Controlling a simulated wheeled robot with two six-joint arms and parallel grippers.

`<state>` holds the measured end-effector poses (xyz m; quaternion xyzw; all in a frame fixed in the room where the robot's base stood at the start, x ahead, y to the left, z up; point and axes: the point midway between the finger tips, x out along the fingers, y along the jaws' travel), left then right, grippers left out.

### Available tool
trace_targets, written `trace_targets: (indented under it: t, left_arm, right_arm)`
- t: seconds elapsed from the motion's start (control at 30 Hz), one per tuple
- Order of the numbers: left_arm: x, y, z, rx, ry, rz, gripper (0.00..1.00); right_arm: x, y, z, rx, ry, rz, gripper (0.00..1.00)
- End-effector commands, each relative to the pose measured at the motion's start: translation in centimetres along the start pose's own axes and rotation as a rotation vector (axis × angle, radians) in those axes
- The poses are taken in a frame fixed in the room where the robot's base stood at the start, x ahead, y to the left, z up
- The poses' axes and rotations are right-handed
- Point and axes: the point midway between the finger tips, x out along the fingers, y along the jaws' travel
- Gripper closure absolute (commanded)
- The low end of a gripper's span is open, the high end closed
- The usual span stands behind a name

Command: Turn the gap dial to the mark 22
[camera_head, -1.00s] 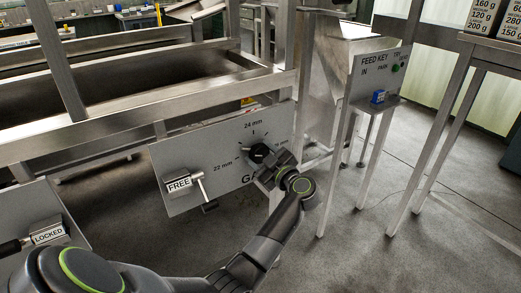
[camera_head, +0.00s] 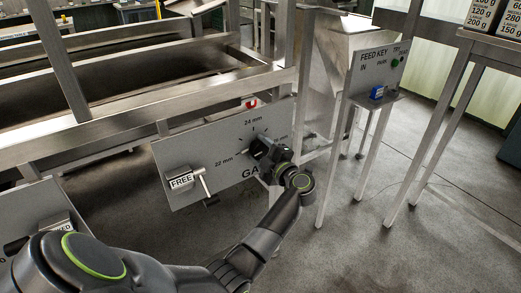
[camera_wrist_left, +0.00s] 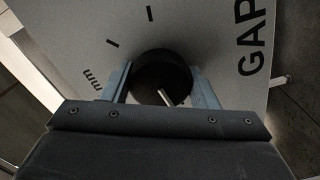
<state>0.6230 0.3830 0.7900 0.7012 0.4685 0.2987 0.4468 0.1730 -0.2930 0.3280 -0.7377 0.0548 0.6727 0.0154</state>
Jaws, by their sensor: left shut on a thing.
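The gap dial is a black round knob (camera_head: 260,147) on a grey panel (camera_head: 178,153) marked 22 mm, 24 mm and a third label partly hidden by my gripper. My left gripper (camera_head: 267,155) is on the knob from the front right. In the left wrist view its two jaws (camera_wrist_left: 160,88) are shut on opposite sides of the black knob (camera_wrist_left: 160,62). A short pale line shows on the knob between the jaws. Which mark the dial points to I cannot tell. My right gripper is not in view.
A lever with a FREE tag (camera_head: 181,181) sits left of the dial on the same panel. A FEED KEY panel (camera_head: 376,68) with a blue block (camera_head: 377,92) stands at right. A steel frame rail (camera_head: 130,128) runs above the dial. The floor at right is largely clear.

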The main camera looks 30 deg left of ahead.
Motion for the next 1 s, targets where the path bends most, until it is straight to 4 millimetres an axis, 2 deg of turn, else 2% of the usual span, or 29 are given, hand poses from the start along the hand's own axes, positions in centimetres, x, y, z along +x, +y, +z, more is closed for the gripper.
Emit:
trace_targets:
  t: [0.5,0.53,0.7,1.0]
  left_arm:
    - [-0.06,-0.24,0.06,-0.019,-0.001,-0.004,0.69]
    - [-0.06,-0.24,0.06,-0.019,-0.001,-0.004,0.45]
    - [-0.04,-0.16,0.05,-0.019,-0.001,-0.003,0.25]
    - [-0.07,-0.03,0.03,-0.020,-0.001,-0.001,0.25]
  right_arm:
    - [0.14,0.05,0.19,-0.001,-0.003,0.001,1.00]
    - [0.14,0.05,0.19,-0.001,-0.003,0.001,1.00]
    - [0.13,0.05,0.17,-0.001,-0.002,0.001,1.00]
    - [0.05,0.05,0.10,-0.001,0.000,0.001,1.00]
